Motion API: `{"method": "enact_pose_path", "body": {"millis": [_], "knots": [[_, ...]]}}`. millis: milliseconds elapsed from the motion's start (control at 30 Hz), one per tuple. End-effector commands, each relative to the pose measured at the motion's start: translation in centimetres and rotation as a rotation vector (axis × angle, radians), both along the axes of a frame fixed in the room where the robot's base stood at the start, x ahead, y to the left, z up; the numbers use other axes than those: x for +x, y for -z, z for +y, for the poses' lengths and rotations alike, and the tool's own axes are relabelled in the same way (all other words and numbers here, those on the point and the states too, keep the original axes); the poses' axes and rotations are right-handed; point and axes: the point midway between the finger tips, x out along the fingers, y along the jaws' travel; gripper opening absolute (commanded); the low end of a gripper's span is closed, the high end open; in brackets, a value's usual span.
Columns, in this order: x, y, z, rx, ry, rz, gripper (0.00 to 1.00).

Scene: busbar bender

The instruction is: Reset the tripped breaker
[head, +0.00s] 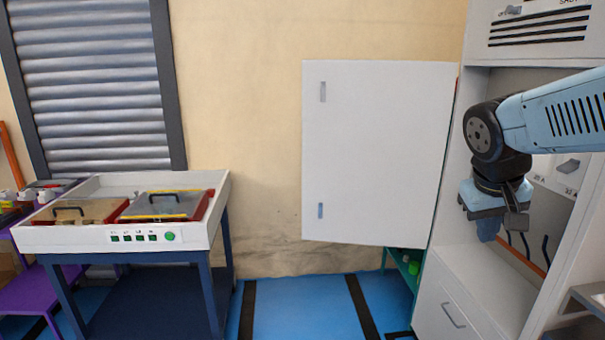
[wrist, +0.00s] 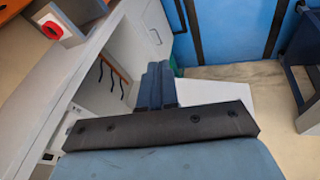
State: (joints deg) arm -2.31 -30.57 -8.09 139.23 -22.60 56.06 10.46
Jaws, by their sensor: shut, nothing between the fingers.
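A white cabinet (head: 470,275) stands at the right of the head view, its door (head: 375,150) swung wide open to the left. Inside, a pale breaker panel (head: 545,178) with small switch levers shows partly behind my arm; one grey lever (head: 567,167) is visible. I cannot tell which breaker is tripped. My gripper (head: 487,230) hangs pointing down in front of the open cabinet, left of the panel and apart from it. In the wrist view its blue fingers (wrist: 157,85) are together and empty. A red rotary knob (wrist: 52,30) on a grey box shows at the upper left there.
Dark hooks (wrist: 110,78) hang inside the cabinet below the panel. A drawer with a handle (head: 453,316) is below. A white-topped bench (head: 75,238) with two lidded trays stands at the left. Blue floor is clear between bench and cabinet.

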Motion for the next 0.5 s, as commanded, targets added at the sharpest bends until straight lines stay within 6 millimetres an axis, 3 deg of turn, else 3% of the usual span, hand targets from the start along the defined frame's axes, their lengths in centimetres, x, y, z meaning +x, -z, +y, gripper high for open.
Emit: {"method": "enact_pose_path", "body": {"millis": [200,400,500], "knots": [[-2.4,-1.2,6.0,0.158,-0.099,-0.134,0.0],[-3.5,-1.8,9.4,0.226,-0.149,-0.201,0.0],[-3.7,-1.8,10.0,0.237,-0.157,-0.21,0.0]]}}
